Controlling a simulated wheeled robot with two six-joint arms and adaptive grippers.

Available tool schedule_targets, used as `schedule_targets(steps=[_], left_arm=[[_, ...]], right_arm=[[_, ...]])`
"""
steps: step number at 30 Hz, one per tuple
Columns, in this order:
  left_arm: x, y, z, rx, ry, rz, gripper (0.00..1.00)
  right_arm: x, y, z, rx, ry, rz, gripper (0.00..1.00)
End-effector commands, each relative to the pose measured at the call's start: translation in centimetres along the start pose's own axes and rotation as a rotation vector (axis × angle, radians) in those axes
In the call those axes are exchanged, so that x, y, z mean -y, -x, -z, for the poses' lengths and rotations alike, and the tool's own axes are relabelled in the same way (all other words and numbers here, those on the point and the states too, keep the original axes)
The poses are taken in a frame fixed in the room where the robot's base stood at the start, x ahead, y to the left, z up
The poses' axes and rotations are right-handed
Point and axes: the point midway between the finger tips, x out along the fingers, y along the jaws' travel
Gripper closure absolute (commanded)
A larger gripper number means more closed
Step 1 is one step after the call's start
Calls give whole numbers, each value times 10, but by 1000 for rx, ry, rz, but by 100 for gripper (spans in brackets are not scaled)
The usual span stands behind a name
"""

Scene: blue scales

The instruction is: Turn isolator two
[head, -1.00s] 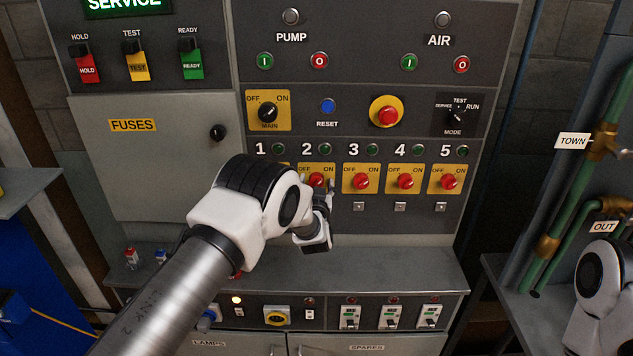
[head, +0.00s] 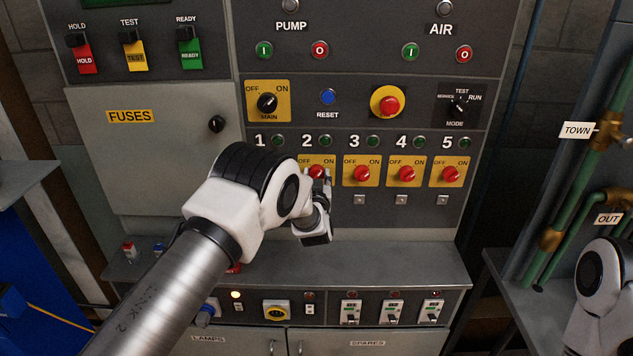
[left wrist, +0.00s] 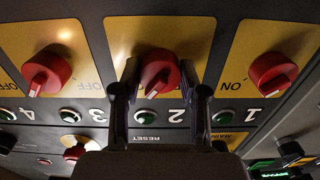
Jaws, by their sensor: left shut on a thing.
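The red knob of isolator two (head: 317,172) is on its yellow OFF/ON plate, under the label 2, on the grey panel. My left gripper (head: 322,182) is at this knob and partly covers it and its plate. In the left wrist view the panel is upside down, and the red knob (left wrist: 158,70) sits between the two dark fingertips (left wrist: 165,92). The gripper is shut on it. A pale mark shows on the knob's edge, but I cannot tell which label it points to. My right gripper is not in view; only part of my right arm shows at lower right.
Isolator three (head: 362,174) is close on the right; isolator one's knob (left wrist: 272,73) shows in the left wrist view and is hidden by my arm in the head view. Above are the blue reset button (head: 328,97) and red emergency button (head: 389,106). A grey ledge (head: 390,263) runs below.

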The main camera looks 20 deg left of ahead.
Motion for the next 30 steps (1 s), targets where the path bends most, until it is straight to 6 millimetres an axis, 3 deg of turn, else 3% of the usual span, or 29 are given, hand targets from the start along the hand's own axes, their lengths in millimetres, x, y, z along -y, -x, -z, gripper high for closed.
schedule_targets(steps=[1,30], left_arm=[[0,0,-4,-2,34,0,92],[0,0,-6,-2,940,-1,92]], right_arm=[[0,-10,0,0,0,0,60],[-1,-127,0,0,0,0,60]])
